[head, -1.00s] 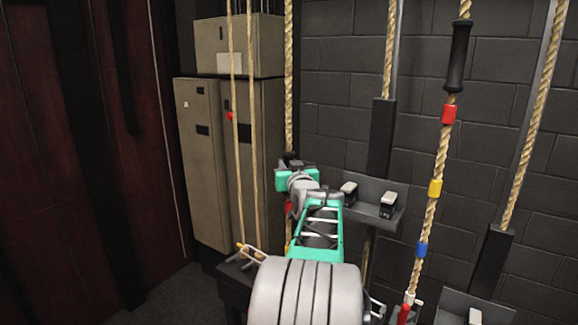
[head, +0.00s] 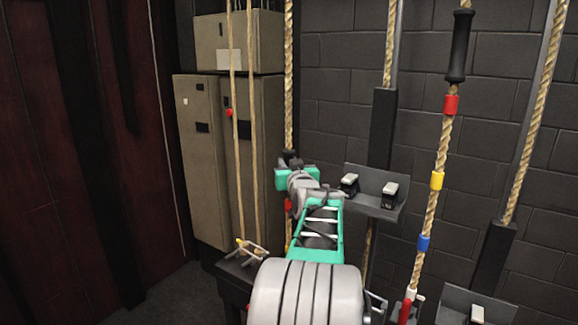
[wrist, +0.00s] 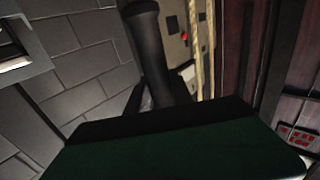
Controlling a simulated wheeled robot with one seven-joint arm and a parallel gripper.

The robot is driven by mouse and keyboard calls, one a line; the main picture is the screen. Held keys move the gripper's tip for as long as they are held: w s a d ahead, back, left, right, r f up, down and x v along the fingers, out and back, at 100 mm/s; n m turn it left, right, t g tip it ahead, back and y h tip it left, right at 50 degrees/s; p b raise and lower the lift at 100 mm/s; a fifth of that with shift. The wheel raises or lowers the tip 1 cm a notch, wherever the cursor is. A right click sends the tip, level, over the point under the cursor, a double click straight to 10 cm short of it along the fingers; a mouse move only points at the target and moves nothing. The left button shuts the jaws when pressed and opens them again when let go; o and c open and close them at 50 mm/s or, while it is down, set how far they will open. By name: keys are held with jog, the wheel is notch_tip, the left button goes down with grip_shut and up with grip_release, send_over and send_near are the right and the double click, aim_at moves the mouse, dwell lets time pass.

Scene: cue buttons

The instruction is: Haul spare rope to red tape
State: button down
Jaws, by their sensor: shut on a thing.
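My gripper (head: 289,165) is shut on a black handle (wrist: 146,42) of a vertical tan rope (head: 289,80) in front of the beige cabinets. In the wrist view the handle's upper end stands above the dark jaws, which hide its lower part. A red tape band (head: 288,205) shows just below my gripper in the head view, partly hidden by my arm. A second rope to the right carries its own black handle (head: 460,46), red tape (head: 451,105), yellow tape (head: 437,180) and blue tape (head: 423,243). I cannot tell which rope is the spare one.
A grey bracket (head: 370,198) with two light-topped blocks juts from the brick wall right of my gripper. Two thin ropes (head: 240,150) hang left of it before the cabinets (head: 196,160). Another bracket (head: 480,308) is at lower right. A dark red curtain (head: 80,150) is at left.

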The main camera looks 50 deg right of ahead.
notch_tip(320, 180, down, 16)
jog(key=b, duration=1.2)
jog(key=shift+b, duration=0.4)
jog(key=shift+r, duration=0.25)
jog(key=c, duration=1.1)
grip_release()
jog(key=v, duration=0.7)
jog(key=shift+s+a, duration=0.25)
jog(key=shift+s, duration=0.05)
